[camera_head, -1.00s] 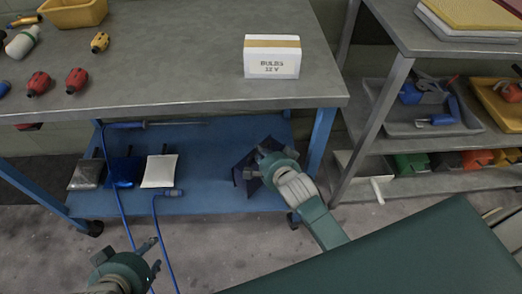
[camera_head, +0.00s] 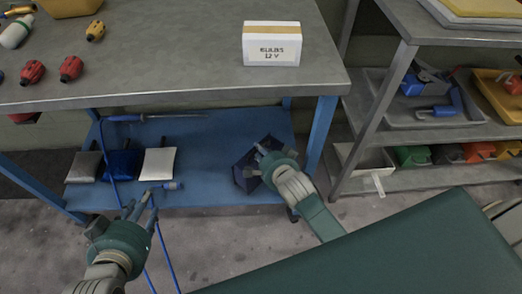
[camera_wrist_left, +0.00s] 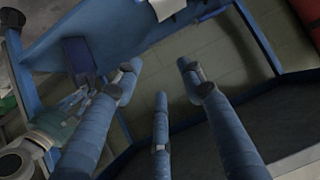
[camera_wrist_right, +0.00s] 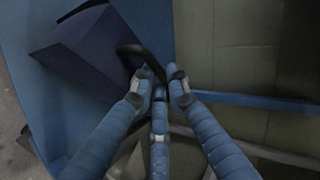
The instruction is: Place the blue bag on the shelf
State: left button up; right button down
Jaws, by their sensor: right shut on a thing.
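A dark blue bag (camera_head: 248,170) is at the right end of the blue lower shelf (camera_head: 215,150) under the workbench. My right gripper (camera_head: 262,158) is at the bag's upper right and partly covers it. In the right wrist view the bag (camera_wrist_right: 85,50) looks tilted, and its black handle (camera_wrist_right: 135,48) runs to my fingertips (camera_wrist_right: 162,85), which are shut on it. I cannot tell whether the bag touches the shelf. My left gripper (camera_head: 141,206) is open and empty in front of the shelf's left part; its fingers are spread in the left wrist view (camera_wrist_left: 160,75).
Blue cables hang near my left gripper. A side rack (camera_head: 385,110) with trays stands right. The shelf's middle is clear.

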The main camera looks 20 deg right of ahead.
jog(key=shift+w+r, duration=0.15)
jog(key=shift+r, duration=0.05)
pick_arm(q)
jog(key=shift+r, duration=0.15)
pick_arm(e)
jog(key=c, duration=1.7)
grip_release()
jog(key=shift+f, duration=0.25)
jog(key=shift+r, duration=0.15)
